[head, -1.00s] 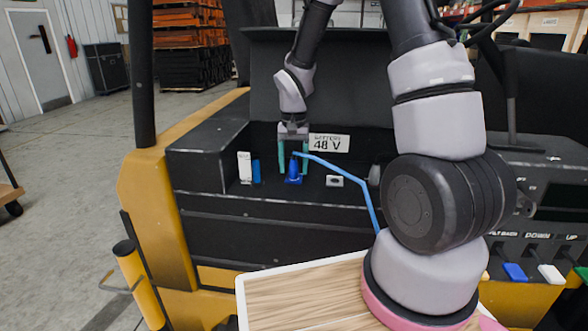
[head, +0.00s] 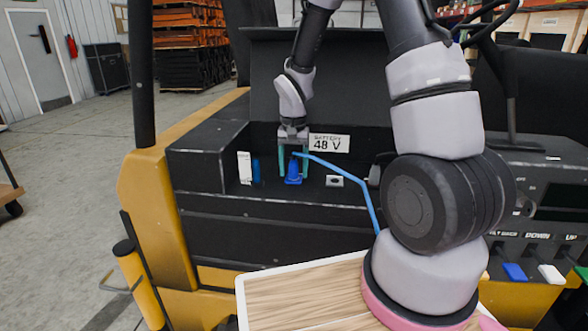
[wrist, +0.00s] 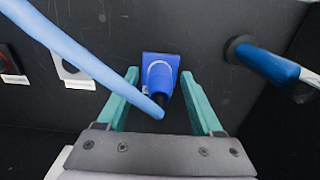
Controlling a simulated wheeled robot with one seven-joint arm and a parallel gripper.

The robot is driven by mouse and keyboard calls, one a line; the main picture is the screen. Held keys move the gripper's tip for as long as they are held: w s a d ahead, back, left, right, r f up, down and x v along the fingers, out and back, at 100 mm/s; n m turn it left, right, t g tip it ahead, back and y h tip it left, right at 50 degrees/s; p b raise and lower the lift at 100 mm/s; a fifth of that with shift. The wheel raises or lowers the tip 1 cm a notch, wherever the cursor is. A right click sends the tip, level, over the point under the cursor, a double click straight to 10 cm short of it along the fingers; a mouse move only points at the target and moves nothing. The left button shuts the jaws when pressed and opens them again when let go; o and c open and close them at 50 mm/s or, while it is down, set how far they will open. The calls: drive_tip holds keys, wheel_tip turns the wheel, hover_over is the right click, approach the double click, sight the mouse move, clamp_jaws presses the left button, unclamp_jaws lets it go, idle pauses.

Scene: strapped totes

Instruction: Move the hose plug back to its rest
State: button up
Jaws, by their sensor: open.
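The blue hose plug (head: 294,166) stands upright on a square blue base (head: 292,180) on the dark ledge. In the wrist view the plug (wrist: 161,80) sits against that base (wrist: 160,60), and they are hard to tell apart. A light blue hose (head: 338,169) runs from the plug's top; it crosses the left finger in the wrist view (wrist: 75,50). My gripper (head: 294,173) is open above the ledge, its teal fingers on either side of the plug. The wrist view shows gaps between the plug and both fingers (wrist: 160,76).
A white block (head: 244,168) and a dark blue cylinder (head: 255,171) stand left of the plug. A pale socket plate (head: 334,181) lies to its right. A "48 V" label (head: 329,143) is behind. A wooden board (head: 305,295) lies in front, below my arm.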

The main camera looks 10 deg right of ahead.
clamp_jaws()
idle(1.5)
drive_tip(key=shift+r, duration=0.1)
drive_tip(key=shift+r, duration=2.9)
drive_tip(key=shift+r, duration=3)
drive_tip(key=shift+w, duration=0.1)
